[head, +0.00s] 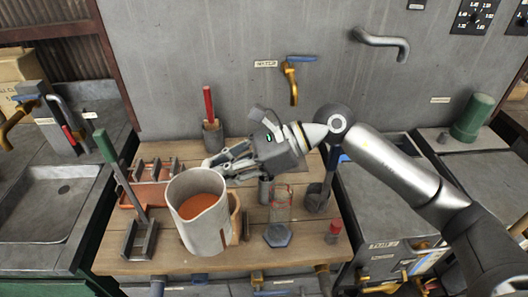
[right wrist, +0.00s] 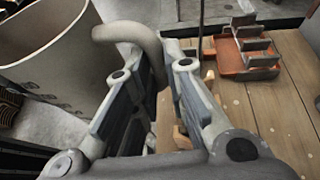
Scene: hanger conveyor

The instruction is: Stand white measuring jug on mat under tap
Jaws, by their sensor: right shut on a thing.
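The white measuring jug (head: 205,230) is at the front left of the wooden table in the head view. Its inside shows orange-brown low down. My right gripper (head: 222,168) is shut on its handle (right wrist: 135,36), which runs between the fingers in the right wrist view. The jug's wall (right wrist: 50,65) is left of the fingers there. I cannot tell whether its base touches the table. A brass tap with a blue lever (head: 292,82) is on the grey wall, up and right of the jug. I cannot identify the mat with certainty. My left gripper is not in view.
A blue hexagonal piece (head: 278,236) lies right of the jug, near a clear vessel with red marks (head: 281,205). An orange rack (head: 130,198) is behind it; it also shows in the right wrist view (right wrist: 243,50). A red-handled tool (head: 209,105) stands at the back.

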